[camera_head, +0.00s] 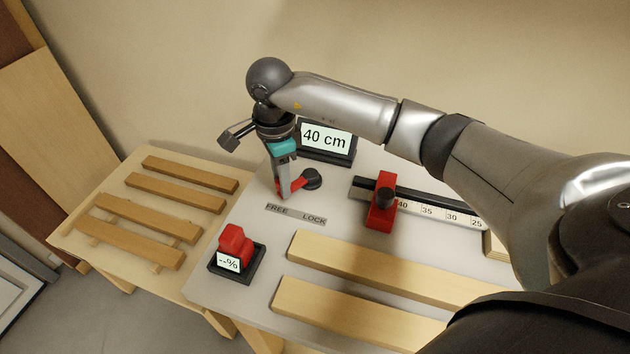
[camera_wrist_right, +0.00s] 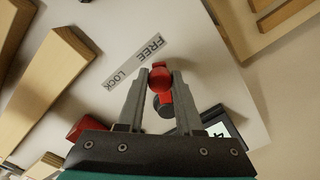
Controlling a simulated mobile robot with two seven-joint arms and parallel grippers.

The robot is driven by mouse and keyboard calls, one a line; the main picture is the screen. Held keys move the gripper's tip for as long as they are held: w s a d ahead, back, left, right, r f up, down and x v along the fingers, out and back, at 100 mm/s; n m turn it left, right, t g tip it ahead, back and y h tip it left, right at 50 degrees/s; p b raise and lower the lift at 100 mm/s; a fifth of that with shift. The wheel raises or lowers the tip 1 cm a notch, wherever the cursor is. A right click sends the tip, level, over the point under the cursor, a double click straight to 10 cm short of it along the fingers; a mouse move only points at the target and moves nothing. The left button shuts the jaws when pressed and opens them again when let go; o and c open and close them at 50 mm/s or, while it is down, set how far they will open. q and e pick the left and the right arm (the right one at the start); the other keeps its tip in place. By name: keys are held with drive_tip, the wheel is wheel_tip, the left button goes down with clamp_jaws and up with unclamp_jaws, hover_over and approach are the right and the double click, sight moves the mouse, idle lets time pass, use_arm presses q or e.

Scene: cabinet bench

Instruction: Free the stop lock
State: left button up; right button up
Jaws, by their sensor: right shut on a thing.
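The stop lock is a red lever (camera_head: 298,184) on a black round pivot (camera_head: 312,178), on the grey bench top. It points left and forward from the pivot, toward the FREE end of the FREE/LOCK label (camera_head: 296,214). My right gripper (camera_head: 284,194) is shut on the lever's outer end. The wrist view shows the red lever knob (camera_wrist_right: 161,78) between the fingers, with the label just beyond. A red stop block (camera_head: 381,212) with a black knob sits on the ruled rail (camera_head: 432,209) near the 40 mark. My left gripper is not in view.
A display (camera_head: 327,139) reading 40 cm stands behind the lever. A red block on a black base with a "--%" display (camera_head: 229,263) sits at the front left. Wooden bars (camera_head: 385,267) lie in front; a slatted wooden table (camera_head: 118,238) adjoins on the left.

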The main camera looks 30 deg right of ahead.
drive_tip(key=shift+w+b, duration=0.35)
idle(0.4)
drive_tip(key=o, duration=0.8)
drive_tip(key=shift+r, duration=0.1)
drive_tip(key=shift+r+p, duration=3.05)
drive_tip(key=shift+r, duration=1.4)
